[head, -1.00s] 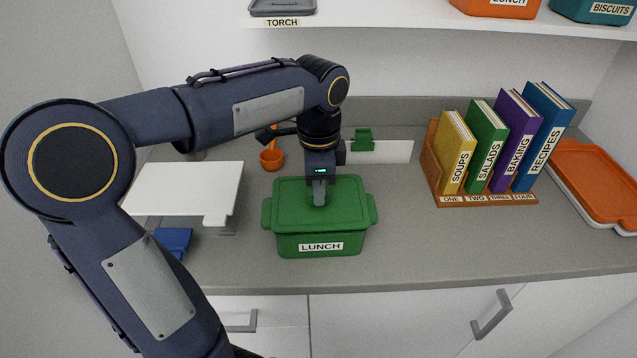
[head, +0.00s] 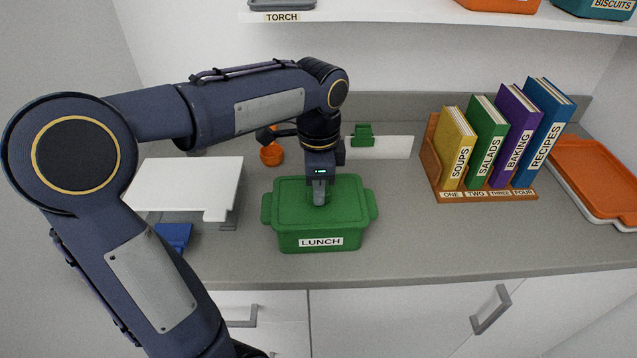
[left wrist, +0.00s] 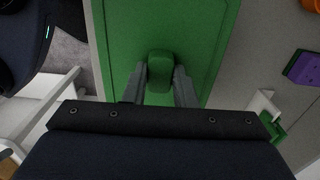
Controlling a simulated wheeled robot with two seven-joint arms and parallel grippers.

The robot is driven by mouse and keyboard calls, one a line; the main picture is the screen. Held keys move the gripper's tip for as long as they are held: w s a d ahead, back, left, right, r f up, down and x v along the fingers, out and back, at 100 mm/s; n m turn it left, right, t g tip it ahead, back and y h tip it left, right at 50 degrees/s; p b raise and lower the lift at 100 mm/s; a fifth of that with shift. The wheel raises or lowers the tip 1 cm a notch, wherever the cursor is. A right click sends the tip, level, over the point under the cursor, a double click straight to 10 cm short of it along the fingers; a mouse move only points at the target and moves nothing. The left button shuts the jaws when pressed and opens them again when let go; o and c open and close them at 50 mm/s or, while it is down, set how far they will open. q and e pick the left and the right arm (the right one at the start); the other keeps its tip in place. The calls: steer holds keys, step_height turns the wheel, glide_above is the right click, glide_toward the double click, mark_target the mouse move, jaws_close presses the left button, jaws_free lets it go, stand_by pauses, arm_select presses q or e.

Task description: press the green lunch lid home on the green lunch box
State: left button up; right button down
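The green lunch box (head: 285,241), with a LUNCH label on its front, stands on the grey counter. The green lunch lid (head: 295,211) lies level on top of it. I cannot tell whether its rim is fully seated. My left gripper (head: 319,197) points straight down over the middle of the lid. In the left wrist view, its two fingers (left wrist: 160,82) lie close against both sides of the lid's raised green handle (left wrist: 160,70), and the gripper looks shut on it. The lid's top (left wrist: 120,40) also shows there. My right gripper is not in view.
A white stand (head: 190,180) with a blue object (head: 173,236) is left of the box. Behind are an orange scoop (head: 271,153) and a green clip (head: 364,136) on a white board. A book rack (head: 485,196) and orange tray (head: 592,175) stand right. Counter before the box is clear.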

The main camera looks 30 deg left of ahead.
arm_select(q)
steer(key=o, duration=0.5)
step_height(320, 180, up, 8)
steer(key=shift+f+p, duration=0.1)
steer(key=shift+p, duration=0.3)
stand_by(0.3)
steer(key=s+d+f+n+t+h, duration=0.2)
steer(key=s+f+n, duration=0.3)
steer(key=s, duration=0.3)
steer(key=s+d+f+n+t+h, duration=0.1)
steer(key=s+d+f+n+t, duration=0.1)
steer(key=s+f+n, duration=0.4)
steer(key=s+n+t, duration=0.1)
steer(key=s+n, duration=0.1)
steer(key=s, duration=0.1)
steer(key=shift+t+h, duration=0.3)
steer(key=shift+h, duration=0.1)
